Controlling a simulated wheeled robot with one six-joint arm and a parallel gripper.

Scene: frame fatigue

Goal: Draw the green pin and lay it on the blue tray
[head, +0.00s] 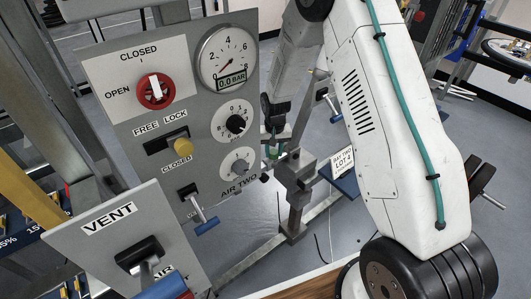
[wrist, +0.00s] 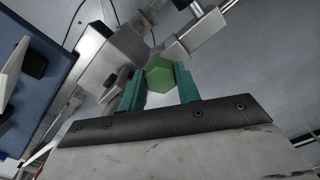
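The green pin shows in the wrist view as a hexagonal green head (wrist: 159,74) among grey metal fittings. My gripper (wrist: 160,80) has its two green fingers on either side of this head, with little or no gap. I cannot tell whether they press on it. In the head view my gripper (head: 272,150) is at the grey stand beside the panel, small and partly hidden. The pin's shaft is not visible. A blue surface (wrist: 40,98) at the left of the wrist view looks like the tray.
A grey control panel (head: 205,150) with a gauge, knobs and levers stands close left of my gripper. A VENT panel (head: 90,240) is in front. The grey stand (head: 297,200) rises between panel and tray. A white card (head: 343,164) reads LOT 4.

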